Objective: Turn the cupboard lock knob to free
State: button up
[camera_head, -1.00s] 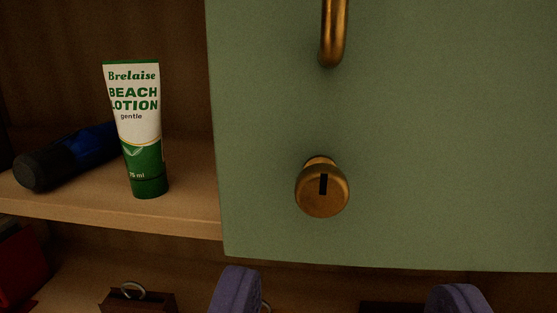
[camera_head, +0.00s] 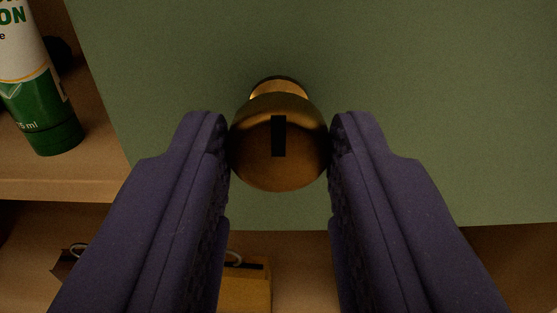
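The brass cupboard lock knob (camera_head: 255,160) sticks out from the green door in the middle of the view. A dark upright slot marks its face. My gripper (camera_head: 279,145) has one purple finger on each side of the knob, and the inner pads meet its left and right edges. It looks shut on the knob. The green cupboard door (camera_head: 430,80) fills the area behind. The knob's sides are partly hidden by the fingertips.
A white and green lotion tube (camera_head: 45,115) stands on the wooden shelf (camera_head: 60,187) at the left. Below the door are a yellowish object (camera_head: 247,288) and a brown object with a ring (camera_head: 68,266), both partly hidden by my fingers.

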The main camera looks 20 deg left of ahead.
jog(key=c, duration=0.4)
jog(key=shift+c, duration=0.2)
jog(key=shift+r, duration=0.1)
jog(key=m+p, duration=0.2)
jog(key=p, duration=0.1)
jog(key=shift+r+m, duration=0.1)
jog(key=shift+m, duration=0.3)
jog(key=m+p, duration=0.3)
jog(key=m, duration=0.1)
jog(key=shift+m, duration=0.3)
jog(key=m+p, duration=0.5)
jog(key=m, duration=0.1)
jog(key=shift+m+p, duration=1.3)
jog(key=shift+m, duration=1)
jog(key=shift+f, duration=0.2)
